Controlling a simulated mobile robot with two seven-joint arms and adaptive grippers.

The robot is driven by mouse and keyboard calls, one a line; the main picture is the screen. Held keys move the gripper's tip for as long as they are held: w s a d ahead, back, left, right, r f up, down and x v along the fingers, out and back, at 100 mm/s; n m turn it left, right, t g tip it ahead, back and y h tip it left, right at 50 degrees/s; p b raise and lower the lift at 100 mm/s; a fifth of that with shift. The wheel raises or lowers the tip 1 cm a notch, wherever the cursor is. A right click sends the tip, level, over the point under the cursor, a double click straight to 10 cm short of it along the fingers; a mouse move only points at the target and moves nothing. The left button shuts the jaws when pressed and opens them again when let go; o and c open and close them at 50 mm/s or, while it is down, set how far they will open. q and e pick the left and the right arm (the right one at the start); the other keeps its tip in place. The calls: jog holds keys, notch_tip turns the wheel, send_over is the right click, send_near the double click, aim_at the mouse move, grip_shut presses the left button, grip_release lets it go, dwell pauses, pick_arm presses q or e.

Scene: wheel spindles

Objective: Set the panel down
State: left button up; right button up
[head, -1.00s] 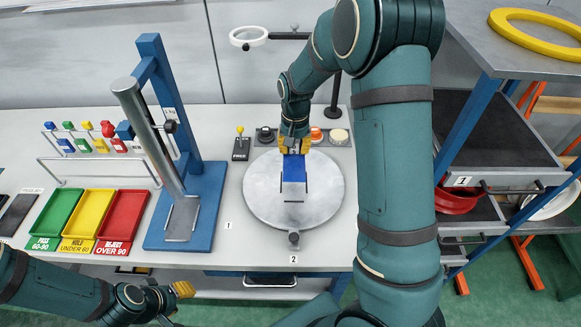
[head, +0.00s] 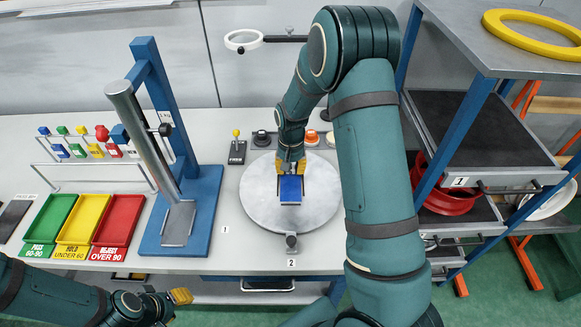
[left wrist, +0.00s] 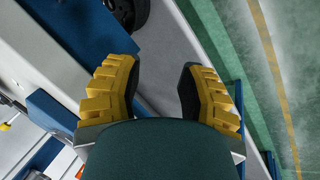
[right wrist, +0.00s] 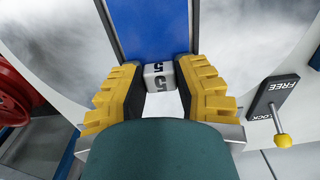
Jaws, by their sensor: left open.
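The blue panel (head: 291,188) is over the middle of the grey round turntable (head: 258,210). Whether the panel touches the turntable cannot be told. My left gripper (head: 181,297) is open and empty (left wrist: 158,85), low in front of the bench.
A blue stand with a slanted grey cylinder (head: 150,135) is left of the turntable. Green, yellow and red trays (head: 118,232) lie farther left. A clamp knob (head: 291,241) is at the turntable's front edge. A lever (head: 237,150) and buttons stand behind. Shelves (head: 480,130) stand right.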

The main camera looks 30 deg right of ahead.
jog(key=shift+o, duration=1.3)
jog(key=shift+r, duration=0.1)
notch_tip(320, 180, up, 12)
jog(key=p, duration=0.1)
jog(key=shift+s, duration=0.15)
